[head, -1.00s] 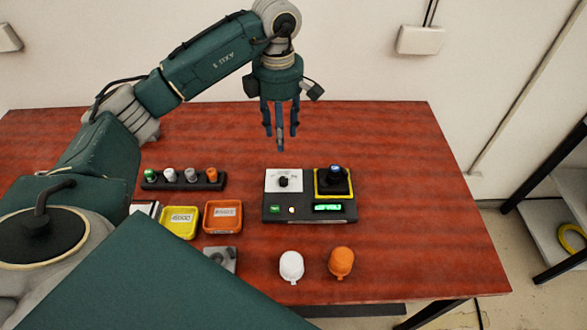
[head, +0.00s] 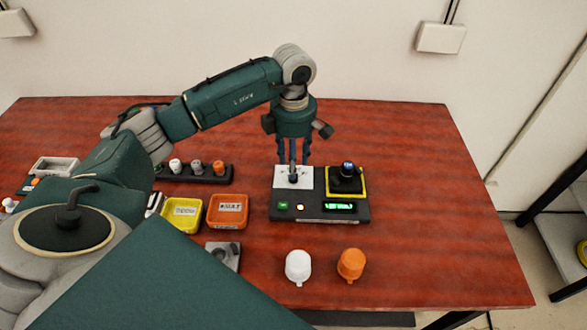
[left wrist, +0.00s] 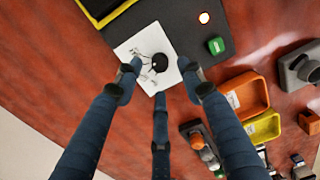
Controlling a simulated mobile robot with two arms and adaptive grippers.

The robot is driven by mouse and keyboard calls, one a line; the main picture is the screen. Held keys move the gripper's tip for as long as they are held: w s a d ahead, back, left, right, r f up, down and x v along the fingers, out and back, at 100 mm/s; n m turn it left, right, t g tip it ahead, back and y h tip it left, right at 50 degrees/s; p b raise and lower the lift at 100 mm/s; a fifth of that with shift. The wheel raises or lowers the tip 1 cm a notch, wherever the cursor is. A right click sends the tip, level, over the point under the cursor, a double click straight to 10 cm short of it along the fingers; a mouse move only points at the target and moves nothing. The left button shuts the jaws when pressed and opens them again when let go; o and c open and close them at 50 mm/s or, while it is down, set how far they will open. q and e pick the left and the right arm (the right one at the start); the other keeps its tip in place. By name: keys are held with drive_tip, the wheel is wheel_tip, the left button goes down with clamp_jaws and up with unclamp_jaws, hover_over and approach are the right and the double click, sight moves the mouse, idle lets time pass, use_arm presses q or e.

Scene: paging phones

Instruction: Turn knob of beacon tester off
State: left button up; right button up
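The beacon tester (head: 318,211) is a dark box on the red table. A white plate (head: 282,184) at its back left carries the black knob, mostly hidden by my fingers in the head view. The black knob (left wrist: 160,62) shows between the fingertips in the left wrist view. My left gripper (head: 294,176) points straight down just over the plate. Its three fingers are spread apart around the knob in the left wrist view (left wrist: 158,79); I cannot tell whether any touches it. My right gripper is not in view.
The green display (head: 339,207) is lit. White (head: 298,266) and orange (head: 351,264) caps stand in front. Yellow (head: 181,216) and orange (head: 227,212) trays lie left. The table's right side is clear.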

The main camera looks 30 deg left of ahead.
use_arm(q)
drive_tip(key=shift+f+p, duration=0.4)
drive_tip(key=shift+f, duration=1.8)
drive_tip(key=shift+c, duration=0.5)
clamp_jaws()
